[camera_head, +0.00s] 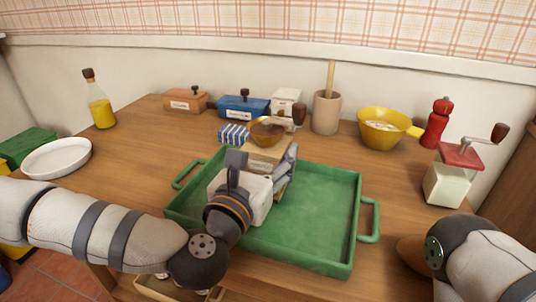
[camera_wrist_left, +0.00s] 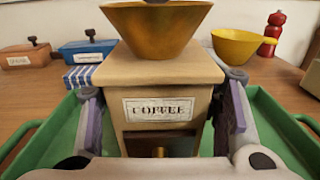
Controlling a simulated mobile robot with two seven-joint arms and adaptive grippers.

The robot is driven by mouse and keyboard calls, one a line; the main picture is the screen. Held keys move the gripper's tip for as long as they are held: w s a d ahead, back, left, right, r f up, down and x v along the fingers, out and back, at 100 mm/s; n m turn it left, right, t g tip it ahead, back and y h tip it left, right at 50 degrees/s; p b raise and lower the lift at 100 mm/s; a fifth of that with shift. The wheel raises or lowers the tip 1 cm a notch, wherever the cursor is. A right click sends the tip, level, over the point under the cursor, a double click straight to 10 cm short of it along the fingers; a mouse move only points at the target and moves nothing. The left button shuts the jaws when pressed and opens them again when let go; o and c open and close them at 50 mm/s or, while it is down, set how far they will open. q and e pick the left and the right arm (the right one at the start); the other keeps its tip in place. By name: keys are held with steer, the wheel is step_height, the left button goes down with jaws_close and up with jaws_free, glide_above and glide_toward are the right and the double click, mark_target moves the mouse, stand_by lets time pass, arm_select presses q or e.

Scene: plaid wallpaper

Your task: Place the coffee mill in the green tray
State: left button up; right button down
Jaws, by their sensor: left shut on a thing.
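The coffee mill (camera_head: 268,153) has a tan wooden body, a brass-coloured bowl on top and a small drawer with a knob. Its "COFFEE" label faces the left wrist view (camera_wrist_left: 160,109). My left gripper (camera_head: 275,176) is shut on the mill's body, one finger on each side. The mill is upright over the back part of the green tray (camera_head: 305,240). My gripper hides its base, so I cannot tell whether it touches the tray floor. My right arm shows at the lower right, but its gripper is out of view.
A red-topped grinder (camera_head: 447,186), a red pepper mill (camera_head: 437,123) and a yellow bowl (camera_head: 382,135) stand to the right. Behind are a mortar (camera_head: 326,113), a blue box (camera_head: 242,107) and a striped item (camera_head: 233,134). A white plate (camera_head: 57,158) lies left. The tray's right side is empty.

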arm_select(q)
steer(key=o, duration=1.2)
steer(key=shift+f, duration=0.2)
steer(key=o, duration=0.4)
steer(key=shift+c, duration=0.2)
steer(key=shift+r, duration=0.1)
steer(key=shift+r, duration=0.2)
steer(key=v, duration=1.2)
steer(key=shift+p, duration=0.4)
